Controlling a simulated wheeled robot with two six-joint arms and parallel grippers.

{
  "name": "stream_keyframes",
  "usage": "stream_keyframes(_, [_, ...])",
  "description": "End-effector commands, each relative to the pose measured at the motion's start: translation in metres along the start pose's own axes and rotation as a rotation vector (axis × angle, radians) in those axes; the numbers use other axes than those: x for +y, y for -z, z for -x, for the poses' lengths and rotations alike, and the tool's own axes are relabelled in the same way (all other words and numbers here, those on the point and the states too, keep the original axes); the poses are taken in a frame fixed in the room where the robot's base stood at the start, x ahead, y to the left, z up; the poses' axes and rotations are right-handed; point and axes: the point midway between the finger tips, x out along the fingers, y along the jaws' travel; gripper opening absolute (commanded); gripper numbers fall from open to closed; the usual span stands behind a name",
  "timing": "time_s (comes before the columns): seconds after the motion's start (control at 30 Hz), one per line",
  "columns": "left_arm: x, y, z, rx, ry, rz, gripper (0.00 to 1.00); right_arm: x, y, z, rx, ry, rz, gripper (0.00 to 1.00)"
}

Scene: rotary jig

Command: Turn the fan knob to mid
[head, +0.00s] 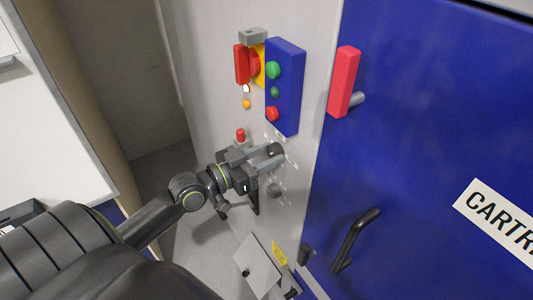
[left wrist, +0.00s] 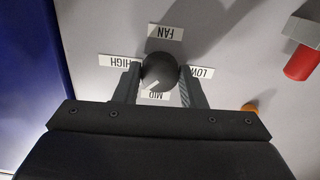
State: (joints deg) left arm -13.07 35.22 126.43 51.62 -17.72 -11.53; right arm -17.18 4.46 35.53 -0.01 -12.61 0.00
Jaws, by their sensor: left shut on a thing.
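The fan knob (left wrist: 160,70) is a dark round knob on the grey panel. In the left wrist view it sits among upside-down labels: FAN above, HIGH (left wrist: 120,61) at left, LOW (left wrist: 203,72) at right and MID (left wrist: 155,95) below. A pale mark on the knob's lower part points down toward MID, a little slanted. My left gripper (left wrist: 160,82) is shut on the knob, one finger on each side. In the head view the left gripper (head: 272,157) reaches the knob (head: 276,149) from the left. My right gripper is not in view.
A second dark knob (head: 274,190) is just below. A red button (head: 240,135) sits at upper left of the gripper. Above are a blue button box (head: 286,85) and a red lever (head: 344,80). A blue door (head: 430,130) with a black handle (head: 357,238) is at right.

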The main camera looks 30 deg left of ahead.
Motion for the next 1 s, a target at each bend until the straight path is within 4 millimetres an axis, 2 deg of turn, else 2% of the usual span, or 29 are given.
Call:
stream_keyframes(0.5, [0.000, 0.001, 0.000, -0.001, 0.001, 0.471, 0.14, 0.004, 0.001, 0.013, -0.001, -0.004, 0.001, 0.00])
stream_keyframes(0.7, [0.001, 0.001, 0.000, -0.001, 0.001, 0.604, 0.14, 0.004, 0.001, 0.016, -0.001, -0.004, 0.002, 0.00])
stream_keyframes(1.0, [0.001, 0.000, 0.000, -0.001, 0.000, 0.712, 0.14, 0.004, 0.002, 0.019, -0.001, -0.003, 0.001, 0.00])
